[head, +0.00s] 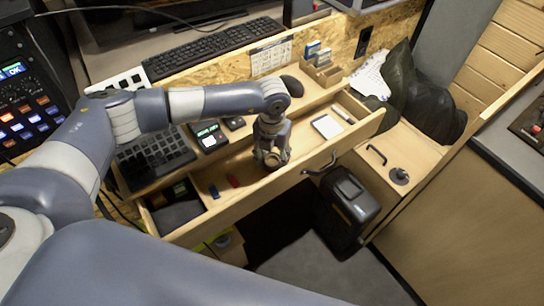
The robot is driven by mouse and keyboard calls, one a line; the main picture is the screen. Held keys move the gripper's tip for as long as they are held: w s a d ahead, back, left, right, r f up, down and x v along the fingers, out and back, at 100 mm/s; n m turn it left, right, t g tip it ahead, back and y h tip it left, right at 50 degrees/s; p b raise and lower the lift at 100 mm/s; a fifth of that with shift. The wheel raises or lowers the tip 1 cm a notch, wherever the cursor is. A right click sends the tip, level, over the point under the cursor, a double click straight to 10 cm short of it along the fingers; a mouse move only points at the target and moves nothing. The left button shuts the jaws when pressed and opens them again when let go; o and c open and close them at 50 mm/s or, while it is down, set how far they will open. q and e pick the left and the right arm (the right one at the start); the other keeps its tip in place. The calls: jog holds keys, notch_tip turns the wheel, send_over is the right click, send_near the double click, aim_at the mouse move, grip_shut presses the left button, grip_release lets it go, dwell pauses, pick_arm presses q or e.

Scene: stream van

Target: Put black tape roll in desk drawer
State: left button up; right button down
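The desk drawer (232,208) is pulled out, its inside in view. My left gripper (272,158) points down over the middle of the drawer, at or just above its floor. Its fingers are small and foreshortened, so I cannot tell whether they are open or hold something. I cannot clearly pick out the black tape roll. A small dark round object (400,176) lies on the wooden bench right of the drawer; I cannot tell whether it is the roll or a fitting. My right gripper is not in view.
The drawer holds a white pad (327,126), a red item (233,181), a blue item (214,192) and a dark tray at its left end. A keyboard (215,47) and mouse (292,86) are on the desk. A black bin (347,205) stands below; black bags (430,105) sit at right.

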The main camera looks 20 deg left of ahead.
pick_arm(q)
jog(key=shift+o, duration=1.1)
jog(key=shift+r, duration=0.35)
notch_tip(320, 180, up, 12)
jog(key=shift+f+b, duration=0.15)
jog(key=shift+b, duration=0.2)
